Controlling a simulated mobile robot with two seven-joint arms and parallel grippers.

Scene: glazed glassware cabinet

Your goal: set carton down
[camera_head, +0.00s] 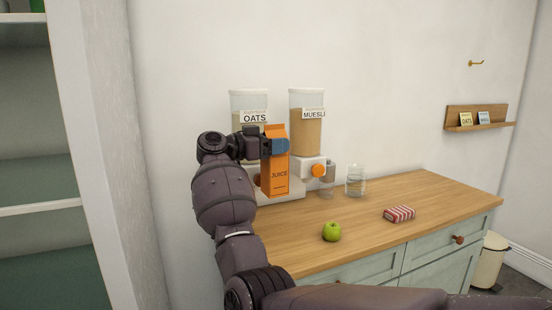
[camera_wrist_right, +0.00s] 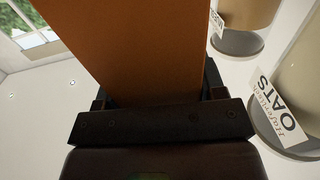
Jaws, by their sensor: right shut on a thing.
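My right gripper (camera_head: 272,147) is shut on the orange juice carton (camera_head: 275,180), gripping its upper part. My left gripper is out of view.
The dispensers of oats (camera_head: 249,103) and muesli (camera_head: 306,130) stand close behind the carton. A drinking glass (camera_head: 355,182), a red striped packet (camera_head: 399,213) and a green apple (camera_head: 331,231) are on the counter. Bare wood lies between them and towards the right end.

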